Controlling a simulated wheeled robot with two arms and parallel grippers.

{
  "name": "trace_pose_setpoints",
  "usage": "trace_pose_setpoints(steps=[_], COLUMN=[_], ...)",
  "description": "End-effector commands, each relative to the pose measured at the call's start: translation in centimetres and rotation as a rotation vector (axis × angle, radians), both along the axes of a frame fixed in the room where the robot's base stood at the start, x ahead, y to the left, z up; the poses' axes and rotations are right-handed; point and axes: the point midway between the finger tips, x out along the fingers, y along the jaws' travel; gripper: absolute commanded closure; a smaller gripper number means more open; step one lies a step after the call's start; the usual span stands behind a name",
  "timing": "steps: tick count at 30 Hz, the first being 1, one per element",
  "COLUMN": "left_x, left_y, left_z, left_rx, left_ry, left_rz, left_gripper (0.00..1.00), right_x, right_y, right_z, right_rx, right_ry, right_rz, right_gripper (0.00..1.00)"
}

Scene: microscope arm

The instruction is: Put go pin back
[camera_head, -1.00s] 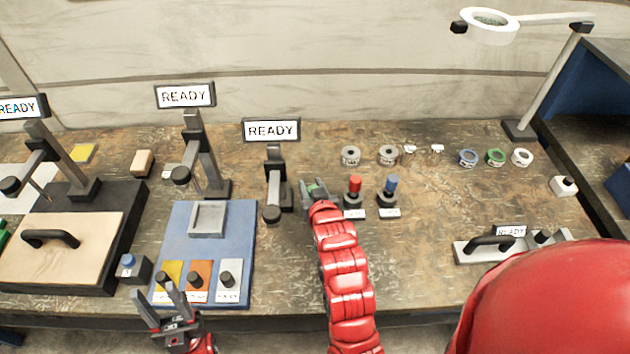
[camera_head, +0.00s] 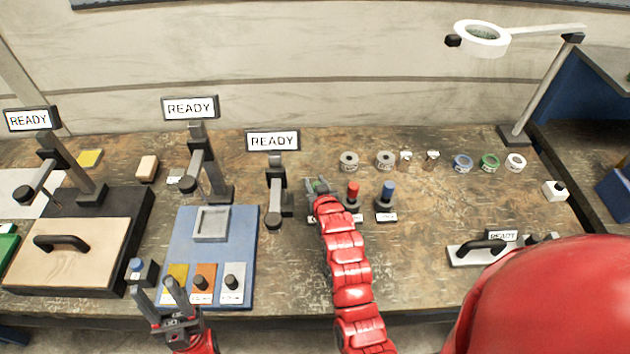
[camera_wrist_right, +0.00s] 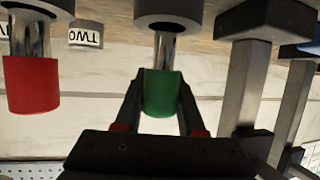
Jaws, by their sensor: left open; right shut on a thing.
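The green pin (camera_wrist_right: 161,93) is between the fingers of my right gripper (camera_wrist_right: 160,100), which is shut on its green cap. Its metal shaft meets a dark round socket (camera_wrist_right: 168,12) in the right wrist view; how deep it sits I cannot tell. In the head view my right gripper (camera_head: 318,187) is left of the red pin (camera_head: 353,189), and the green cap (camera_head: 320,186) is mostly hidden. A blue pin (camera_head: 388,190) stands in its base further right. My left gripper (camera_head: 156,291) is open and empty near the front edge of the blue board.
A dark post with a READY sign (camera_head: 272,141) stands just left of my right gripper. The red pin also shows close by in the right wrist view (camera_wrist_right: 31,85). Several rings (camera_head: 462,163) lie at the back right. The table right of the blue pin is fairly clear.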

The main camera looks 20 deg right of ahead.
Motion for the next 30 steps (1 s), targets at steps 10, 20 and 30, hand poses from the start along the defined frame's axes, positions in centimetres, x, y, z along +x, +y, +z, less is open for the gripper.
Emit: trace_pose_setpoints(steps=[10,20,30], left_x=[0.0,0.0,0.0], left_y=[0.0,0.0,0.0], left_z=[-0.3,0.0,-1.4], left_rx=[0.0,0.0,0.0], left_ry=[0.0,0.0,0.0], left_rz=[0.0,0.0,0.0], left_gripper=[0.5,0.5,0.5], right_x=[0.0,0.0,-3.4], right_y=[0.0,0.0,0.3], right_z=[-0.3,-0.1,1.0], right_rx=[0.0,0.0,0.0], right_ry=[0.0,0.001,0.001], right_rz=[0.0,0.0,0.001], right_gripper=[0.33,0.31,0.31])
